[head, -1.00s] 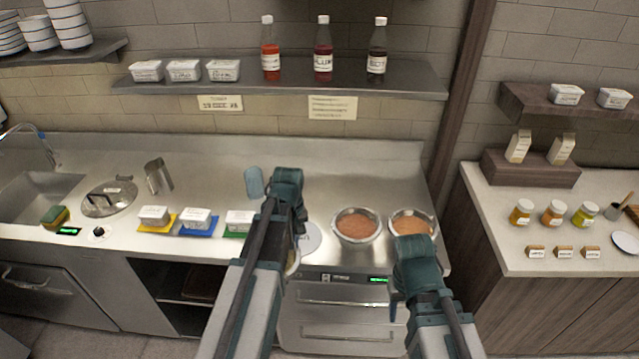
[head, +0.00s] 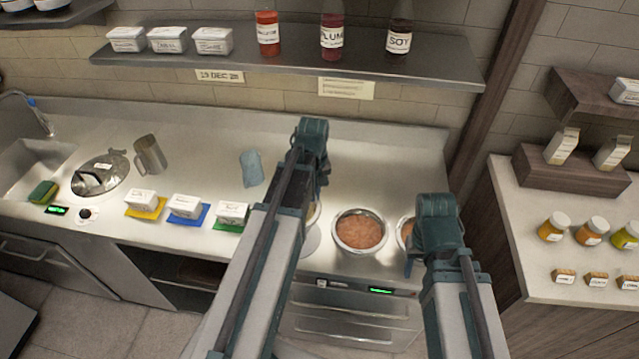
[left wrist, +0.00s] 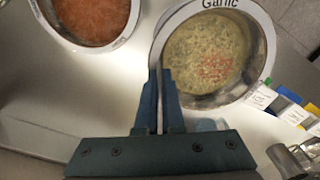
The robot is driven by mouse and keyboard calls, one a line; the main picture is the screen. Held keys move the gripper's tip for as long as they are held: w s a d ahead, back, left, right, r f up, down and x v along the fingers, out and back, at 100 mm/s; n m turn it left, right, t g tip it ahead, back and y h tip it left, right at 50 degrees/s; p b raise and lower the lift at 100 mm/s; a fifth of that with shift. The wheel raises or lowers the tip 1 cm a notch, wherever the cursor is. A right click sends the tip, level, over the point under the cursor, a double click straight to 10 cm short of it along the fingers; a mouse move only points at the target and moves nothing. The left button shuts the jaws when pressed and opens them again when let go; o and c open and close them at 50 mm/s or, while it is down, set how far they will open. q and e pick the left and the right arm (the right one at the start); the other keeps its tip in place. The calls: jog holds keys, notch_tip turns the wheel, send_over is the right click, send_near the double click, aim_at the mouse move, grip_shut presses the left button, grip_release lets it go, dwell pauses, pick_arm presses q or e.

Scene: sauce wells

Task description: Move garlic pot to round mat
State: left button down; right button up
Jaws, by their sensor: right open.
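The garlic pot (left wrist: 208,58) is a round metal pot of yellowish, speckled filling, labelled "Garlic", in the left wrist view. My left gripper (left wrist: 159,75) has its two fingers close together on the pot's near rim. In the head view my left gripper (head: 312,190) and arm hide most of the pot; a sliver shows beside them. I cannot tell how far the pot is off the counter. A pale round mat (head: 312,241) shows partly beside my left arm. My right gripper (head: 414,262) is open at the right, over a second reddish pot (head: 403,231).
A pot of reddish filling (head: 360,231) stands just right of the mat; it is also in the left wrist view (left wrist: 92,18). A shelf (head: 290,62) overhangs the back.

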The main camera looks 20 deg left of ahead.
aim_at(314, 205)
pick_arm(q)
jog(key=shift+f, duration=0.15)
jog(key=shift+f+b, duration=2.55)
jog(key=shift+b, duration=0.15)
jog(key=shift+f+b, duration=0.25)
jog(key=shift+b, duration=0.05)
jog(key=c, duration=1)
grip_release()
jog(key=shift+o, duration=0.4)
jog(key=o, duration=0.6)
